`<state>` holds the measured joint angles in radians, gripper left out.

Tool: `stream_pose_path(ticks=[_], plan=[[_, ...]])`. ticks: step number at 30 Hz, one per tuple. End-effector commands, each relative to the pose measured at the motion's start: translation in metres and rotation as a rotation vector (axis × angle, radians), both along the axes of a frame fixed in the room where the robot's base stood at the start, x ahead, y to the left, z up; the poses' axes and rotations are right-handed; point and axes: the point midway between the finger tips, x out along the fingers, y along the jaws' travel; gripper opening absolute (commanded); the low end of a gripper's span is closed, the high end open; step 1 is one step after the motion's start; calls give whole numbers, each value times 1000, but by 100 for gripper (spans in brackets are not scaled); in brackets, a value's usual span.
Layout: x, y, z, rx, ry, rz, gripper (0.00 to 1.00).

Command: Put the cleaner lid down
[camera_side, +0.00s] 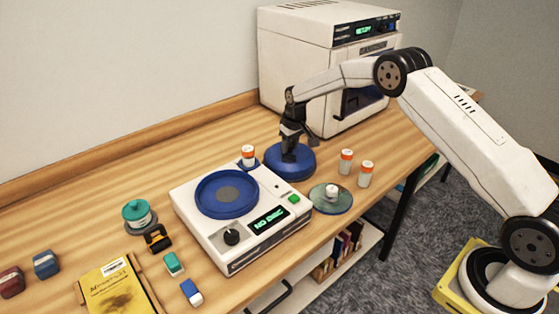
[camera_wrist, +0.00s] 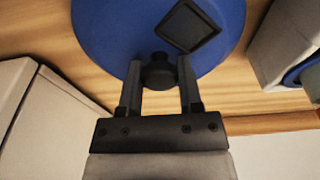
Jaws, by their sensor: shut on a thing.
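The cleaner lid is a round blue disc (camera_side: 290,162) with a dark knob. In the side view it is at the table's middle, behind the white cleaner (camera_side: 240,215), close to or on the wood; I cannot tell if it touches. My gripper (camera_side: 291,146) is above it, shut on its knob. In the wrist view the lid (camera_wrist: 100,35) fills the top, with a dark square mark on it, and my gripper's fingers (camera_wrist: 159,82) close on the knob. The cleaner's blue round well is uncovered and its display reads "NO DISC".
Orange-capped bottles (camera_side: 346,162) stand right of the lid, and another (camera_side: 248,156) stands at its left, behind the cleaner. A disc with a white piece (camera_side: 331,196) lies in front. A large white machine (camera_side: 320,70) stands behind. Several small items lie at left.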

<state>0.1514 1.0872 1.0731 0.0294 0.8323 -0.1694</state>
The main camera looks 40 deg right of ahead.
Motion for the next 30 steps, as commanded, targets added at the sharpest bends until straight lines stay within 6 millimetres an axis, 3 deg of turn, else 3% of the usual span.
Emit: stream_pose_path(ticks=[5,6,9,21,30], plan=[[0,0,-3,0,0,0,0],[0,0,-3,0,0,0,55],[0,0,-3,0,0,0,80],[0,0,0,0,-1,0,80],[-3,0,22,0,-2,0,80]])
